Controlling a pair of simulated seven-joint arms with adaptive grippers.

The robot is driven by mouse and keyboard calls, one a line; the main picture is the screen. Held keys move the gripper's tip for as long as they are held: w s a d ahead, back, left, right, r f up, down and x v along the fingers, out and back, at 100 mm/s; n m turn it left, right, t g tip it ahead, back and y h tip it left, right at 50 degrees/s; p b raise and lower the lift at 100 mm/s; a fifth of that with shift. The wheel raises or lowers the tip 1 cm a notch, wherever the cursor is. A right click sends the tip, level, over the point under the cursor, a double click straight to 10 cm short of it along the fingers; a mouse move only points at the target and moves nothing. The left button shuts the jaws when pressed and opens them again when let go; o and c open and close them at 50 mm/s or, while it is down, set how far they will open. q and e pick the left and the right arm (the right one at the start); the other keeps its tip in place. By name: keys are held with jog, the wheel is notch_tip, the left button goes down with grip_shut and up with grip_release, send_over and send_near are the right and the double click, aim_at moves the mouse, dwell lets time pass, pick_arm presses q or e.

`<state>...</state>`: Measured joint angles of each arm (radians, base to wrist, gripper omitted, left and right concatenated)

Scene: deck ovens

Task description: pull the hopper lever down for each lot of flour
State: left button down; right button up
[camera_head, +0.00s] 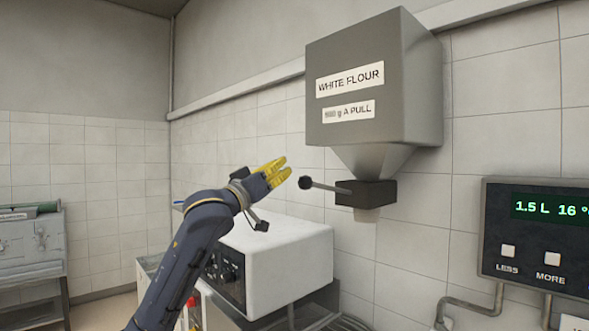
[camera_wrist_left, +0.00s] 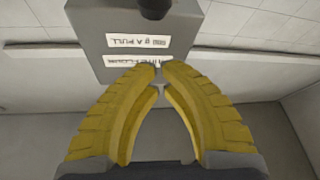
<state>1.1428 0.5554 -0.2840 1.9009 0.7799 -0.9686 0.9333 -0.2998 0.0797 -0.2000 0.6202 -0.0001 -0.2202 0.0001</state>
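The grey flour hopper (camera_head: 420,90) hangs on the tiled wall, labelled white flour, with a smudged amount per pull. A black block (camera_head: 372,193) with a pale spout (camera_head: 367,214) sits below it. The lever (camera_head: 330,187) sticks out left from this block, nearly level, ending in a black ball knob (camera_head: 305,183). My left gripper (camera_head: 287,166) has yellow fingers just left of and slightly above the knob, apart from it in the picture. In the left wrist view its fingertips (camera_wrist_left: 160,68) nearly meet with nothing between them; a dark round shape, likely the knob (camera_wrist_left: 155,8), lies beyond. My right gripper is not shown.
A white-topped machine (camera_head: 275,260) stands below my left arm. A dark panel (camera_head: 535,235) reading 1.5 L and 16 degrees, with LESS and MORE buttons, is on the wall at right. A grey unit (camera_head: 32,245) stands at far left. The space under the spout looks clear.

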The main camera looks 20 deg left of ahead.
pick_arm(q)
jog(key=x, duration=0.9)
jog(key=shift+w+r, duration=0.1)
jog(key=shift+w, duration=0.05)
jog(key=shift+w+d, duration=0.15)
jog(key=shift+w, duration=0.05)
jog(key=shift+s+d+f, duration=0.1)
jog(key=shift+s+f, duration=0.15)
jog(key=shift+f, duration=0.35)
jog(key=shift+s+f, duration=0.2)
jog(key=shift+f, duration=0.4)
jog(key=shift+s+d+f, duration=0.1)
jog(key=shift+s+f, duration=0.15)
jog(key=shift+f, duration=0.35)
jog(key=shift+f, duration=0.15)
